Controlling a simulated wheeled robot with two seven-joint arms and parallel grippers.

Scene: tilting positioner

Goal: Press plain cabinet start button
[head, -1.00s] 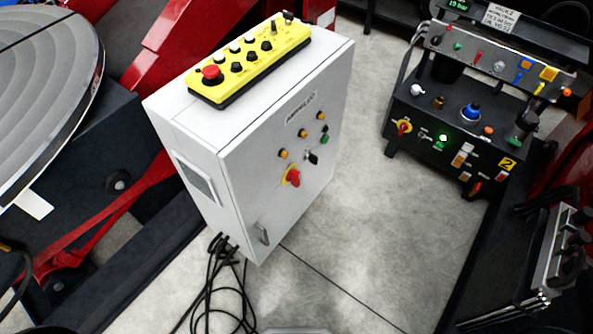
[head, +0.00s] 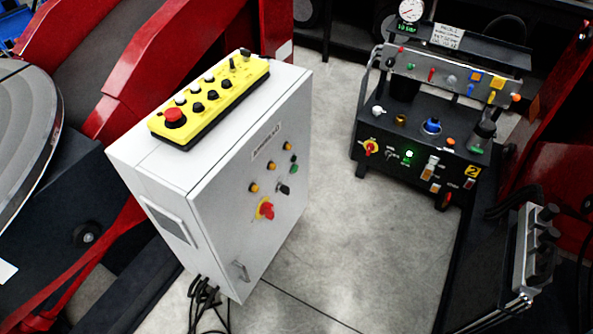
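The plain light-grey cabinet (head: 220,240) stands left of the middle, its door facing right and towards me. A green button (head: 294,167) sits at the door's upper right, below a small amber lamp (head: 287,146). Two more amber lamps, a black switch (head: 284,190) and a red rotary switch on a yellow plate (head: 266,209) are on the same door. The lettering on the door label is too small to read surely. Neither of my grippers is in view.
A yellow pendant box (head: 211,101) with a red mushroom button lies on the cabinet. A black control unit (head: 425,165) with a lit green lamp stands right. A lever block (head: 535,250) is at lower right. Grey floor lies between. Black cables hang below the cabinet.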

